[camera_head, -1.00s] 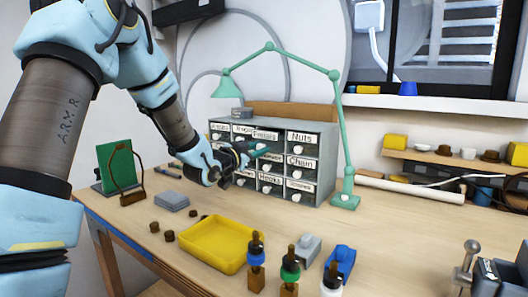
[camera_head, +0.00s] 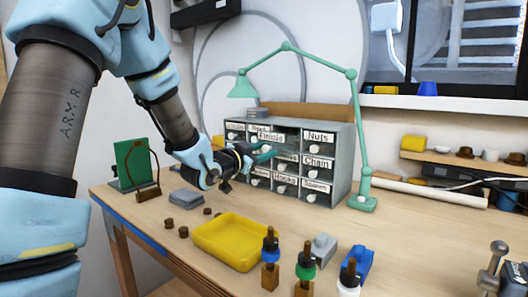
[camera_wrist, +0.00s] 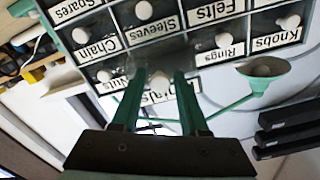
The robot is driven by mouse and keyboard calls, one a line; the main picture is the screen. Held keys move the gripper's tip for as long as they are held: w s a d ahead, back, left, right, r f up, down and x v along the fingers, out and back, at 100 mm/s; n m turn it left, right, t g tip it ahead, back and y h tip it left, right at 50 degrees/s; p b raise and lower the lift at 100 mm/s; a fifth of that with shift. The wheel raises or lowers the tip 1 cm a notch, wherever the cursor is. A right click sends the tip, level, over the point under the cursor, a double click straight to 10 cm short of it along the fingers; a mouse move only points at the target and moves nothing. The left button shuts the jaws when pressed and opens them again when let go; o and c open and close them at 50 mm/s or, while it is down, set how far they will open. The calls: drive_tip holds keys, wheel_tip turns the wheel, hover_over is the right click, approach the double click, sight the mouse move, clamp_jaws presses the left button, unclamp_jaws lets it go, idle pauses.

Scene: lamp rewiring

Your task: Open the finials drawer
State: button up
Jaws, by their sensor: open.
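The finials drawer (camera_head: 270,137) is in the top row of the grey cabinet (camera_head: 342,160) and stands out from its front, with a dark gap behind its label. Its white knob (camera_wrist: 160,84) shows in the wrist view, upside down, with the label partly hidden by my gripper. My gripper (camera_head: 267,153) is at the front of this drawer. In the wrist view its two green fingers (camera_wrist: 159,76) are apart, one on each side of the knob. I cannot tell whether either finger touches it.
A green lamp (camera_head: 355,140) arches over the cabinet, its base at the right. A green board (camera_head: 132,165) stands at the left. A vise (camera_head: 492,270) is at the right edge.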

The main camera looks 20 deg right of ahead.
drive_tip(key=b+v, duration=0.2)
drive_tip(key=v, duration=0.9)
drive_tip(key=shift+b, duration=0.4)
